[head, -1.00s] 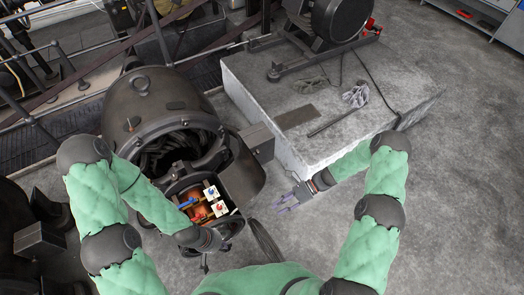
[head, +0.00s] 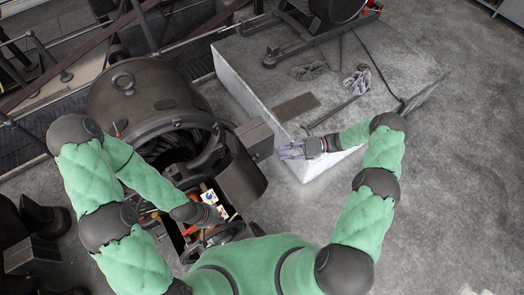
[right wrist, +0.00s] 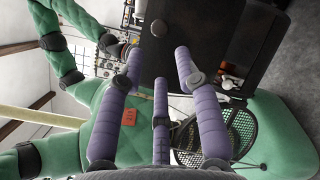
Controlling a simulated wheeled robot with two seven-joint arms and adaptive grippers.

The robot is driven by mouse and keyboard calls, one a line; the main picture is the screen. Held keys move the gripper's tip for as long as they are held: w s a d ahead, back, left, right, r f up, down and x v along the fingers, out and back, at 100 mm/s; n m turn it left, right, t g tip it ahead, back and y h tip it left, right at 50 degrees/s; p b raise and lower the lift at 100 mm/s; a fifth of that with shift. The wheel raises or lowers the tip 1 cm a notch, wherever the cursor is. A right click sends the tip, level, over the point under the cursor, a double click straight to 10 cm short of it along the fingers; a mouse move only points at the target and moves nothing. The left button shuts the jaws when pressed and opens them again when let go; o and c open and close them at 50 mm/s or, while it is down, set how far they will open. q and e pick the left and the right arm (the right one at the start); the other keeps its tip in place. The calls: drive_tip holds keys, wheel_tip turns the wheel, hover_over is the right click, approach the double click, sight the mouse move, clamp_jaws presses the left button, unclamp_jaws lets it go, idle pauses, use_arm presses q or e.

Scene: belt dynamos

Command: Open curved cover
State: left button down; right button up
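The dark dynamo (head: 150,90) stands at the left in the head view, with a round opening in its near end. A dark curved cover piece (head: 240,183) sits at the right of that opening.
A pale concrete block (head: 300,165) stands right of the dynamo, close beside my right gripper. On it are gloves (head: 357,82), a rod and a dark machine. A wheel-like part (head: 225,233) is near my left gripper. The floor at right is clear.

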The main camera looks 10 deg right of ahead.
drive_tip(key=a+b, duration=0.1)
drive_tip(key=a, duration=0.8)
clamp_jaws()
